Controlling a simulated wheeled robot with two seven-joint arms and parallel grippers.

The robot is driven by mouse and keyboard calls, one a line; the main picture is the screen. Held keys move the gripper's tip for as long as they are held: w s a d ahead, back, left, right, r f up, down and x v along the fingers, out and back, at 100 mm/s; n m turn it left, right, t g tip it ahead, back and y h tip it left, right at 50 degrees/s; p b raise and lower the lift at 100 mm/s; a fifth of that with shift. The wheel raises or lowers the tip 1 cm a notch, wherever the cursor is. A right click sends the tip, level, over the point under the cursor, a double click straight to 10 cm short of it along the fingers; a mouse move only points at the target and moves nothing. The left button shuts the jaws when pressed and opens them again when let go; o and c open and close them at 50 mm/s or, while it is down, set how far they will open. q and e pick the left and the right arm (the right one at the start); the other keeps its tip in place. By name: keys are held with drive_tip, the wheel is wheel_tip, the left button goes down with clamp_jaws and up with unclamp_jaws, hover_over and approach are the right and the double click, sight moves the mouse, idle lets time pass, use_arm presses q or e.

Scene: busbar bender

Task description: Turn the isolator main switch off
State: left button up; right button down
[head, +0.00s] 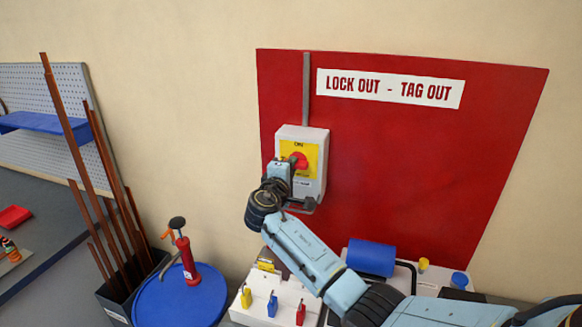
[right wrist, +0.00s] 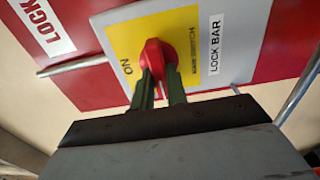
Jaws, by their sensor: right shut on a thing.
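The isolator main switch is a light grey box (head: 316,143) on the red board, with a yellow plate (head: 312,152) and a red rotary knob (head: 300,160). In the right wrist view the red knob (right wrist: 155,60) sits on the yellow plate beside the word ON. My right gripper (head: 290,168) is at the front of the box. In the right wrist view its two green fingers (right wrist: 160,82) are shut on the red knob, one on either side. My arm hides the lower left of the box in the head view. My left gripper is not in view.
The red LOCK OUT - TAG OUT board (head: 430,150) is on the wall behind. Below are padlocks (head: 272,304) on a white stand, a blue roll (head: 371,257) and a red pump (head: 187,262) on a blue round lid (head: 160,300). Copper bars (head: 75,140) stand at left.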

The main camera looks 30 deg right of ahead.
idle(0.3)
drive_tip(key=c, duration=1.4)
unclamp_jaws()
drive_tip(key=shift+s+a, duration=0.1)
drive_tip(key=b+v, duration=0.3)
drive_tip(key=v, duration=1)
